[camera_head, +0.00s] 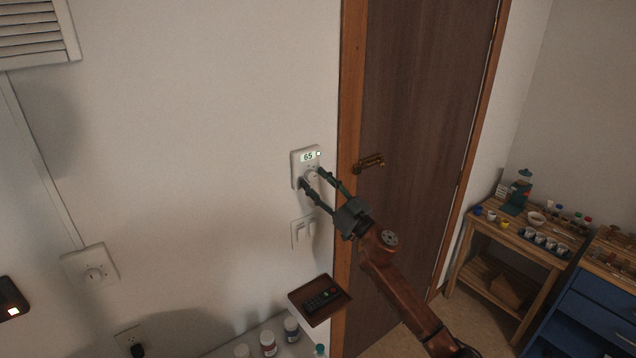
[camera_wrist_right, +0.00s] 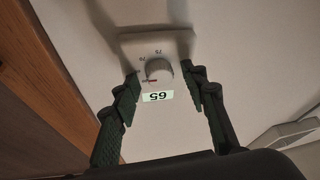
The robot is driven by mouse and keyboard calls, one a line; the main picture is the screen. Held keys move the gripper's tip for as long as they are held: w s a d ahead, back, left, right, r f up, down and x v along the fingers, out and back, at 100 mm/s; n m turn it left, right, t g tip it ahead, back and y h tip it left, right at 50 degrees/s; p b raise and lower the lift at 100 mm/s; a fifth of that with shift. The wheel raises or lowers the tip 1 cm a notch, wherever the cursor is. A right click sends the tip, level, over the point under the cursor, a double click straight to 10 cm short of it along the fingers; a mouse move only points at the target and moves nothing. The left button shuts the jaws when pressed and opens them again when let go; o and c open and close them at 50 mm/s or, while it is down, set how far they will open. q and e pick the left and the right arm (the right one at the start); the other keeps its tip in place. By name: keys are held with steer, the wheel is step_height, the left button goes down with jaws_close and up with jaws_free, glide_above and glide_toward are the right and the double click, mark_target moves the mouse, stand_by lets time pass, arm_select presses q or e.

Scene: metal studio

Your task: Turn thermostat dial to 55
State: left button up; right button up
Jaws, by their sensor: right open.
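The thermostat (camera_head: 296,170) is a white box on the wall left of the door frame, and its lit display reads 65. Its round white dial (camera_head: 311,175) sits below the display. In the right wrist view the dial (camera_wrist_right: 159,70) has a red pointer mark, and the display (camera_wrist_right: 157,97) appears upside down. My right gripper (camera_head: 311,178) is open, with its fingertips on either side of the dial. In the right wrist view gaps show between the fingers (camera_wrist_right: 163,82) and the dial. My left gripper is not in view.
A double light switch (camera_head: 303,232) is below the thermostat. A brown tray (camera_head: 338,305) with a remote (camera_head: 322,299) is lower down. A brown door (camera_head: 425,110) with a brass handle (camera_head: 370,162) is to the right.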

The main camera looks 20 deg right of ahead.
steer(key=shift+c, duration=0.3)
steer(key=shift+d, duration=0.1)
jaws_close()
